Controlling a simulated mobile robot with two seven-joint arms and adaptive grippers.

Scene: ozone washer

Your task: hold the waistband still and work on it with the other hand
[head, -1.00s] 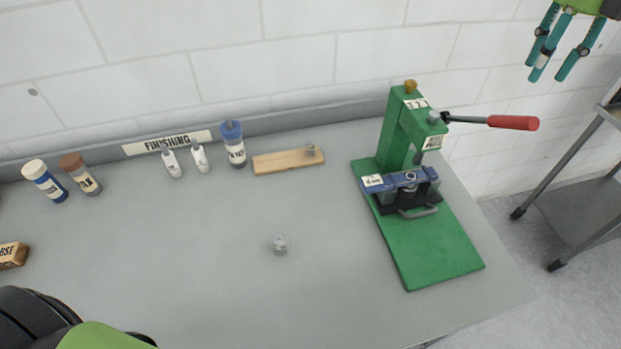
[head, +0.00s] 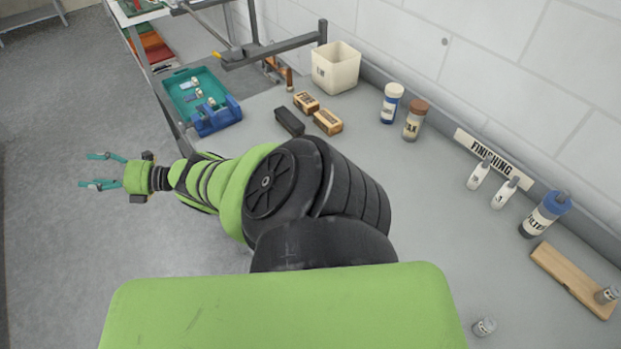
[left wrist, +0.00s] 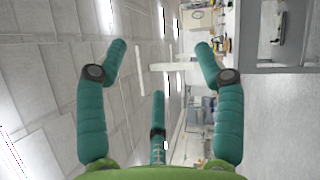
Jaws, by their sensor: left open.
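I cannot make out a waistband in any view. My left gripper (head: 86,170) is open and empty at the left of the head view, out over the grey floor and away from the bench. In the left wrist view its teal fingers (left wrist: 160,58) are spread with nothing between them. My right gripper is in neither current view.
The grey bench (head: 420,190) holds a teal tray (head: 185,108) with a blue holder (head: 216,118), a white bin (head: 336,68), brushes (head: 327,121), bottles (head: 414,120) and a wooden strip (head: 572,280). A metal arm (head: 275,52) overhangs the back. My left arm covers the front.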

